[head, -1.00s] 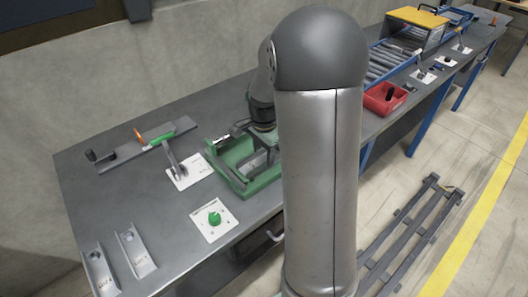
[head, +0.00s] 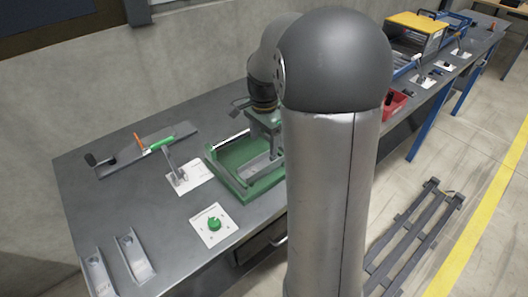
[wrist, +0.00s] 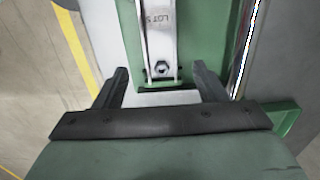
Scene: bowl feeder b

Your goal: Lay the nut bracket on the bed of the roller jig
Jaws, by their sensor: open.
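In the wrist view a pale metal bracket (wrist: 158,35) marked "LOT 5", with a hex nut (wrist: 161,68) near its close end, lies on a green fixture (wrist: 198,40). My gripper (wrist: 163,84) is open and empty; its two fingers are apart, on either side of the bracket's near end, without visible contact. In the head view my gripper (head: 266,124) is over the green fixture (head: 240,172) on the bench; its fingertips and the bracket cannot be made out there. I cannot tell for certain which fixture is the roller jig.
Two channel brackets (head: 134,256) lie at the bench's front left. A panel with a green knob (head: 214,224), a lever on a white plate (head: 180,176) and a long grey fixture with a crank (head: 140,152) stand nearby. A red bin (head: 398,103) is partly hidden by my arm.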

